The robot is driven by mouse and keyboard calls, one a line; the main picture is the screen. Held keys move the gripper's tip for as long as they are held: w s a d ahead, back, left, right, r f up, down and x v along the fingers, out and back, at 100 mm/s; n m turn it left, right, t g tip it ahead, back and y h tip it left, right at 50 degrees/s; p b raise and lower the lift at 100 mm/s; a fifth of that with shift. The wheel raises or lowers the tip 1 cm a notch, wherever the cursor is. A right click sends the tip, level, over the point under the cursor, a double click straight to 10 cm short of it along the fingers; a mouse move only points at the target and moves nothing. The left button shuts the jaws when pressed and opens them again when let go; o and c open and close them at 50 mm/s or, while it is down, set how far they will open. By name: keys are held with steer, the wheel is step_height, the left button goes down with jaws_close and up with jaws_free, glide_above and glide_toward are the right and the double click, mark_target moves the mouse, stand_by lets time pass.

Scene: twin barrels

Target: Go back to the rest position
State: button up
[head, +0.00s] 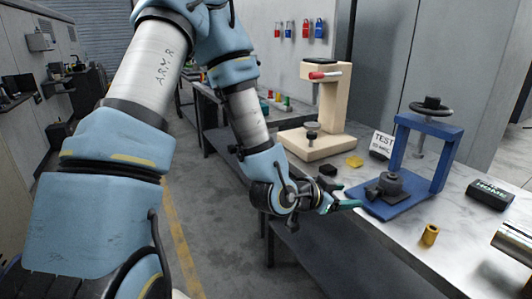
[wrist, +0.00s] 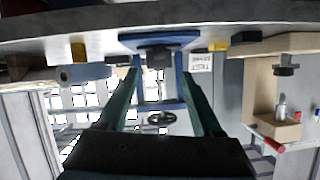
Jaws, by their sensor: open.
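My gripper (head: 348,199) is at the front edge of the workbench, just left of the blue press's base in the head view. Its two dark green fingers show apart in the wrist view (wrist: 160,76), with nothing held between them. The wrist view is upside down and shows the blue press (wrist: 160,40) beyond the fingers. A black block marked HOME (head: 489,194) lies at the right of the bench.
A beige press (head: 329,110) with a red-knobbed lever stands behind my gripper. A TEST sign (head: 383,143), a yellow piece (head: 354,161) and a small black block (head: 327,169) lie between the presses. A brass cylinder (head: 430,235) stands near the front edge. The floor (head: 215,190) left of the bench is clear.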

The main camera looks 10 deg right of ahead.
steer(key=w+a+f+n+t+y, duration=0.1)
steer(key=w+a+n+y, duration=0.3)
steer(key=a, duration=0.5)
steer(key=w+a+f+n+y, duration=0.1)
steer(key=w+a+y, duration=0.35)
steer(key=a, duration=0.45)
steer(key=s+a+r+n+g+y, duration=0.1)
steer(key=a+n, duration=0.4)
steer(key=a, duration=0.5)
steer(key=s+a+r+n+g+y, duration=0.2)
steer(key=s+a+r+n+y, duration=0.1)
steer(key=a, duration=0.8)
steer(key=shift+s+r+n+g, duration=0.3)
steer(key=shift+s+r+n, duration=0.3)
steer(key=shift+n, duration=0.5)
steer(key=shift+w, duration=0.15)
